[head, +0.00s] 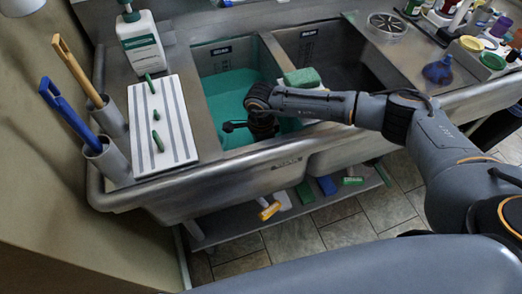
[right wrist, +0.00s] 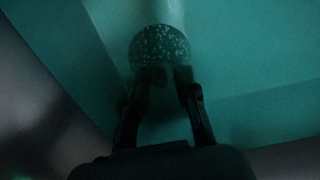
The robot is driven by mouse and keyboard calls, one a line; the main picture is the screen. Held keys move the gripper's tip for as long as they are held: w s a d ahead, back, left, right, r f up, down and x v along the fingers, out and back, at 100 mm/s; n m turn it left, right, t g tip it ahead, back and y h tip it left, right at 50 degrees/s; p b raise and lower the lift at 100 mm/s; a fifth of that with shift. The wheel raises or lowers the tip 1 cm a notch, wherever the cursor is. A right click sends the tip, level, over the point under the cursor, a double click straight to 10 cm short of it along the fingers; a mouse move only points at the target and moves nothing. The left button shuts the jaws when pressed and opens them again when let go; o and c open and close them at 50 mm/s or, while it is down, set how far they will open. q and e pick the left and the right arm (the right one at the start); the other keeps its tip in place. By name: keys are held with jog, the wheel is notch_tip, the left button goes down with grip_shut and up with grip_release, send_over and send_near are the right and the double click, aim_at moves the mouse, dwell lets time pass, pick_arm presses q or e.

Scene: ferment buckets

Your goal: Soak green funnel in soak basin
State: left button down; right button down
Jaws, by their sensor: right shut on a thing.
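The soak basin (head: 218,70) is the left sink basin, holding teal-green liquid. My right arm reaches across from the right, and my right gripper (head: 262,125) points down into this basin. In the right wrist view everything is tinted teal. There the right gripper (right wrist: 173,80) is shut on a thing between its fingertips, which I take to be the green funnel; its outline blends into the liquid. A round, dark, speckled disc (right wrist: 160,45) shows just beyond the fingertips; I cannot tell whether it is part of the funnel or the drain. My left gripper is not in view.
The right basin (head: 345,60) is dark, with a green sponge (head: 302,78) on the divider. A striped white mat (head: 172,135) with small green items, brush holders and a soap bottle (head: 140,45) stand left. A blue item (head: 438,70) and several containers crowd the right counter.

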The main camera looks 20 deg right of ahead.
jog(key=shift+f, duration=0.15)
grip_release()
dwell(0.4)
dwell(0.7)
jog(key=shift+r+p, duration=0.55)
jog(key=shift+r, duration=0.5)
jog(key=shift+r, duration=0.1)
jog(key=shift+r+p, duration=0.55)
jog(key=shift+r, duration=0.35)
jog(key=shift+r, duration=0.1)
jog(key=shift+r+p, duration=0.55)
jog(key=shift+r, duration=0.35)
